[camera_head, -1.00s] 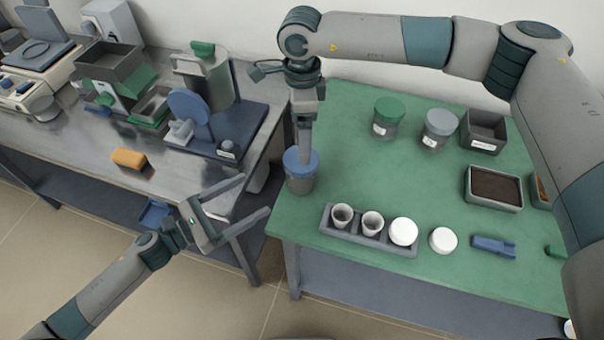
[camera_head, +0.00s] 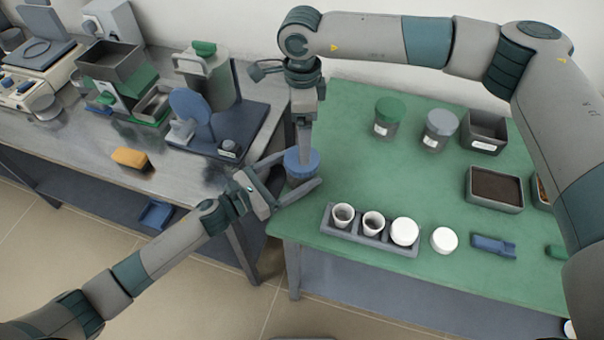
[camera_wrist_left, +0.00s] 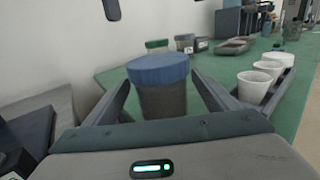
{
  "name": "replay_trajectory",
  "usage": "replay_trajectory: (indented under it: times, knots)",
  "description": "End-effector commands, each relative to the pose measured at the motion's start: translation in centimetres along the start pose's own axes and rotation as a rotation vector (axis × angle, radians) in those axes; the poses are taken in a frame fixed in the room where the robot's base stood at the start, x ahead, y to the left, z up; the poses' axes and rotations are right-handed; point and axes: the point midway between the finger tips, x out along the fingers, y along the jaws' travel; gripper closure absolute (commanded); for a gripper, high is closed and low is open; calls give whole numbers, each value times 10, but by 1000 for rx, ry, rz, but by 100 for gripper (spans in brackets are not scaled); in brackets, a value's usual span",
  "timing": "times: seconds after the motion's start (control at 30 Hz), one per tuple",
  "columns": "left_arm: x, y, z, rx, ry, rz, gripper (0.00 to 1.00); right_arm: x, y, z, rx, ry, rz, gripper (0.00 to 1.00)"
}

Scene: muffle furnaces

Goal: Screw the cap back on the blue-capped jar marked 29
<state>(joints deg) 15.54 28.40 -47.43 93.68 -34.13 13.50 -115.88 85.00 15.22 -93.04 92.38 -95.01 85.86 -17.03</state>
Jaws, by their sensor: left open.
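The blue-capped jar (camera_head: 301,166) stands upright at the left front edge of the green table, its blue cap on top. My left gripper (camera_head: 304,170) is open, with one finger on each side of the jar. In the left wrist view the jar (camera_wrist_left: 162,98) is between the spread fingers, apart from them, and the cap (camera_wrist_left: 158,68) sits on its grey body. No number is readable on it. My right gripper (camera_head: 304,150) points straight down onto the cap from above. Its fingertips are too small to tell whether they are open or shut.
A rack (camera_head: 345,236) with white crucibles stands to the right of the jar. A green-capped jar (camera_head: 389,115) and a grey-capped jar (camera_head: 440,127) stand further back, near grey bins (camera_head: 486,132). The steel bench (camera_head: 80,160) lies left, across a gap.

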Motion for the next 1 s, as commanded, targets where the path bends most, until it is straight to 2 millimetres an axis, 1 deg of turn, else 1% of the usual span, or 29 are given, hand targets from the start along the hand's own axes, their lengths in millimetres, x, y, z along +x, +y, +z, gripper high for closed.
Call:
replay_trajectory:
  times: [0.03, 0.1, 0.2, 0.53, 0.57, 0.6, 0.77, 0.8, 0.87, 0.9, 1.0]
  knots:
    - [6, -1, 0, -1, -1, -1, 20, 0, 0, 0, 0, 0, 0, 11]
    - [11, 0, 0, -1, -1, -1, 20, 0, 0, 0, 0, 0, 0, 11]
    - [16, 0, 0, -1, 0, 0, 20, 0, 0, 0, 0, 0, 0, 11]
    - [18, 0, 0, -1, 0, 0, 20, 0, 0, 0, 0, 0, 0, 11]
    - [18, 0, 0, -1, 0, 0, 23, 0, 0, 0, 0, 0, 0, 11]
    - [18, 0, 0, -1, 0, 0, 32, 0, 0, 0, 0, 0, 0, 11]
    - [18, 0, 0, -1, 0, 0, 70, 0, 0, 0, 0, 0, 0, 11]
    - [18, 0, 0, -1, 0, 0, 80, 0, 0, 0, 0, 0, 0, 11]
    - [18, 0, 0, -1, 0, 0, 94, 0, 0, 0, 0, 0, 0, 11]
    - [18, 0, 0, -1, 0, 0, 100, 0, 0, 0, -1, 0, 0, 11]
    - [17, 0, 0, -1, 0, 0, 100, 0, 0, 0, -14, 0, 0, 11]
